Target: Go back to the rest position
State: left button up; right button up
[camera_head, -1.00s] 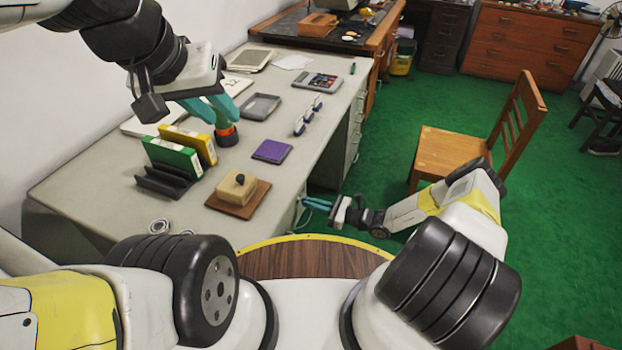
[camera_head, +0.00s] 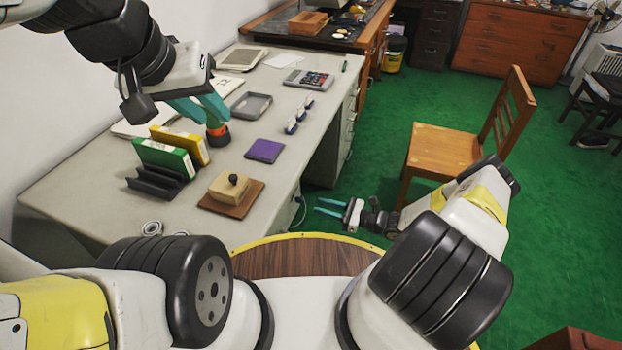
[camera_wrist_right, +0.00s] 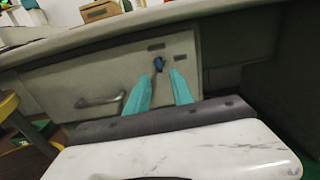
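My left gripper (camera_head: 214,117) hangs over the desk, its teal fingers at the upper part of a small object with an orange band and dark base (camera_head: 218,138). I cannot tell whether the fingers grip it or only overlap it in the picture. My right gripper (camera_head: 317,205) is low, beside the front of the desk (camera_head: 120,215), with its fingers apart and empty. In the right wrist view its two teal fingers (camera_wrist_right: 160,82) point toward a drawer front with a handle (camera_wrist_right: 100,101) and a small blue item (camera_wrist_right: 158,65) beyond the fingertips.
The desk holds green and yellow boxes (camera_head: 165,158) in a dark rack, a wooden block on a brown board (camera_head: 231,190), a purple pad (camera_head: 264,150), a grey tray (camera_head: 251,105) and a calculator (camera_head: 308,79). A wooden chair (camera_head: 440,150) stands right.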

jog(key=shift+s+d, duration=0.25)
jog(key=shift+d, duration=0.2)
jog(key=shift+r, duration=0.1)
jog(key=s+d+r+n+g+h, duration=0.2)
jog(key=r+n+g+h, duration=0.45)
jog(key=r, duration=0.95)
jog(key=s+d+r+n+g+h, duration=0.1)
jog(key=s+r+n+g+h, duration=0.15)
jog(key=r+n, duration=1.1)
jog(key=s+d+r+n+t+h, duration=0.1)
jog(key=s+r+t, duration=0.3)
jog(key=s+r, duration=0.4)
jog(key=s+d+r+n+t+h, duration=0.2)
jog(key=s+r+t+h, duration=0.2)
jog(key=s+r, duration=0.5)
notch_tip(320, 180, up, 5)
jog(key=shift+s+r, duration=0.1)
jog(key=shift+s, duration=0.05)
